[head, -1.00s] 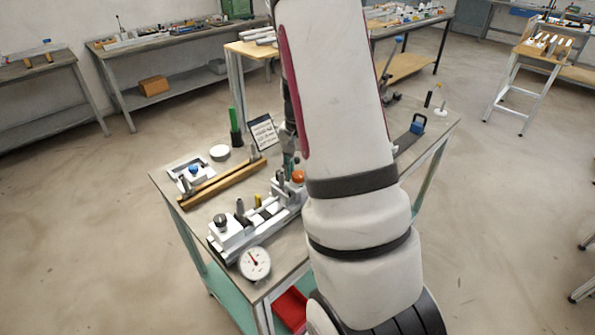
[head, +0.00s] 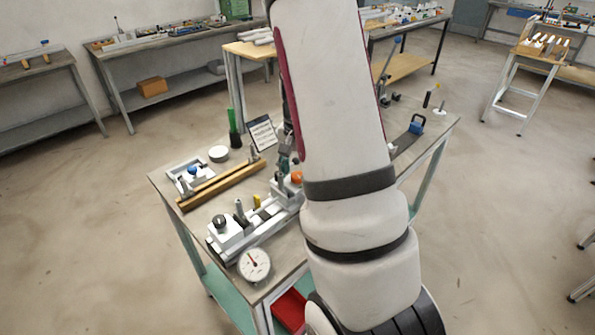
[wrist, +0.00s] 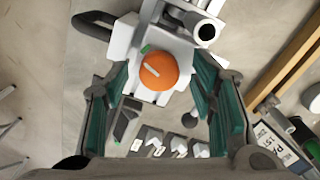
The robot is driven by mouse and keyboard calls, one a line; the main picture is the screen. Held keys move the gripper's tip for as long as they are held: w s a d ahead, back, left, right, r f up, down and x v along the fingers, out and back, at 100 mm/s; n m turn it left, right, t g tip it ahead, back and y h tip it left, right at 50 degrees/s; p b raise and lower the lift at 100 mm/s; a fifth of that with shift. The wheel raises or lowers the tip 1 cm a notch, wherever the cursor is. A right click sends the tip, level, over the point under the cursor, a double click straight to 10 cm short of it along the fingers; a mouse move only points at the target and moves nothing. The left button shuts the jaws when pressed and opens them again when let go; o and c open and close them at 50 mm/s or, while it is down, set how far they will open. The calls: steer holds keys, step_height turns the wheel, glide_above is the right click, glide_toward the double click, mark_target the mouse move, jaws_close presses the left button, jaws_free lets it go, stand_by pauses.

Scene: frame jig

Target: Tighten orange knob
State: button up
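The orange knob (wrist: 159,71) is round with a pale line across its top, on a white block (wrist: 125,42) of the jig. In the wrist view it lies beyond and between my fingertips, and neither finger visibly touches it. The knob also shows in the head view (head: 297,177), right beside my arm. My gripper (wrist: 160,75) is open, with a teal-padded finger on each side and nothing between the pads. In the head view my arm hides most of the gripper.
A dial gauge (head: 254,264) stands at the table's front edge. A wooden bar (head: 222,185) lies behind the jig. A printed card (head: 263,134) and a green marker (head: 233,127) stand farther back. A blue-handled clamp (head: 416,125) is at the right.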

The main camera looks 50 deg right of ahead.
step_height(320, 180, up, 12)
stand_by(0.6)
stand_by(0.5)
steer(key=a+r+n+t, duration=0.25)
steer(key=a+r, duration=0.35)
steer(key=a, duration=0.3)
steer(key=s+a+r+n+t, duration=0.1)
steer(key=s+a+r+n, duration=0.1)
steer(key=s+a+n, duration=0.3)
steer(key=s+a+r+n+t, duration=0.2)
steer(key=s+a+n, duration=0.4)
steer(key=a, duration=0.7)
steer(key=s+r, duration=0.1)
steer(key=s, duration=0.1)
steer(key=shift+s+a+r, duration=0.15)
steer(key=shift+s+r, duration=0.2)
steer(key=shift+s, duration=0.05)
steer(key=shift+n, duration=0.25)
